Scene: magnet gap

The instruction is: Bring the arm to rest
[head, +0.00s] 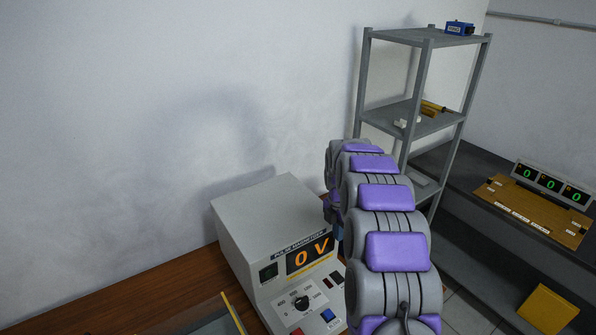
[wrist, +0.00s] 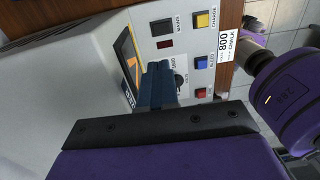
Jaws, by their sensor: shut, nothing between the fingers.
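My arm (head: 395,250), grey with purple pads, reaches forward in the head view, and its far end bends down behind the upper links. My gripper (wrist: 158,68) shows in the wrist view with its dark blue fingers together and nothing between them. The fingers are in front of the panel of the pulse magnetizer (head: 262,220), overlapping its knob and display in that view. I cannot tell whether they touch it. The gripper itself is mostly hidden in the head view. The magnetizer's display (head: 308,256) reads 0 V.
The magnetizer stands on a brown wooden bench (head: 150,295) against a white wall. A grey shelf rack (head: 422,100) stands behind the arm, with a blue box (head: 459,29) on top. At right, a board with digit displays (head: 538,210) lies on a dark bench. A yellow box (head: 547,308) is below.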

